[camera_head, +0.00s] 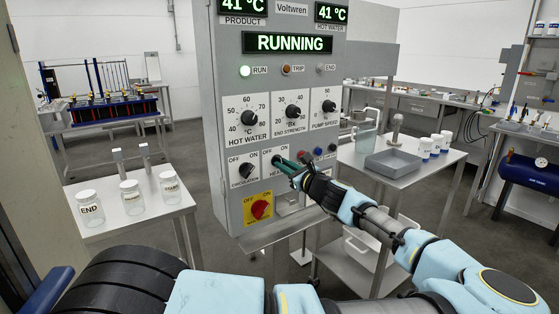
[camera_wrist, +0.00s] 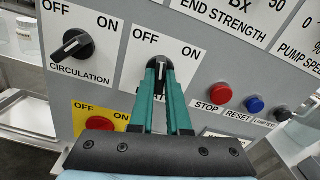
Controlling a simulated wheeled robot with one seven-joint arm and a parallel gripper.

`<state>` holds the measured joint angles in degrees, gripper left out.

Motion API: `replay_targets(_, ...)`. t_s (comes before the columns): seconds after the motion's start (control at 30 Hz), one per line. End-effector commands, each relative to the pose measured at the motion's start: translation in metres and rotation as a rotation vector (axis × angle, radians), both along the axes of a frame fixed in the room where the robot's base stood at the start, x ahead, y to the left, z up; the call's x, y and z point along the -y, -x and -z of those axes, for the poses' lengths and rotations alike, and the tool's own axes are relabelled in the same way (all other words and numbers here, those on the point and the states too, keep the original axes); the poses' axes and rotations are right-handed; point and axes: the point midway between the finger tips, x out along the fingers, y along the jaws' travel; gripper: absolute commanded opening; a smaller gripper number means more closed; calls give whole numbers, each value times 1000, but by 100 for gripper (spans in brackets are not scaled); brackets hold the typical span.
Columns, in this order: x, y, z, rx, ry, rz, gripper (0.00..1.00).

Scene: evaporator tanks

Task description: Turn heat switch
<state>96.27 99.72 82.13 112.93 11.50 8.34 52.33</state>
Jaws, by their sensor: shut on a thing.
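The heat switch (camera_wrist: 160,70) is a dark knob on a white OFF/ON plate, set in the grey control panel. In the wrist view my gripper (camera_wrist: 161,66) has its green fingers shut on this knob. The fingers cover most of the knob and part of its label, so I cannot tell its exact setting. The head view shows my gripper (camera_head: 285,164) reaching the same plate from the right.
The circulation switch (camera_wrist: 72,46) is left of the heat switch, its handle slanting up toward ON. A red rotary switch (camera_head: 260,209) on a yellow plate sits below. Red STOP (camera_wrist: 220,94) and blue RESET (camera_wrist: 255,104) buttons are close on the right.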

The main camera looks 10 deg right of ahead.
Motion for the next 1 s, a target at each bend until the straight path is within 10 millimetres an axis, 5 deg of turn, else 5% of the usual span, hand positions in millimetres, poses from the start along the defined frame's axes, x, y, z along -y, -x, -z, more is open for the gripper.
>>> replay_targets(1.0, 0, 0, -2, -142, -296, 0, 0)
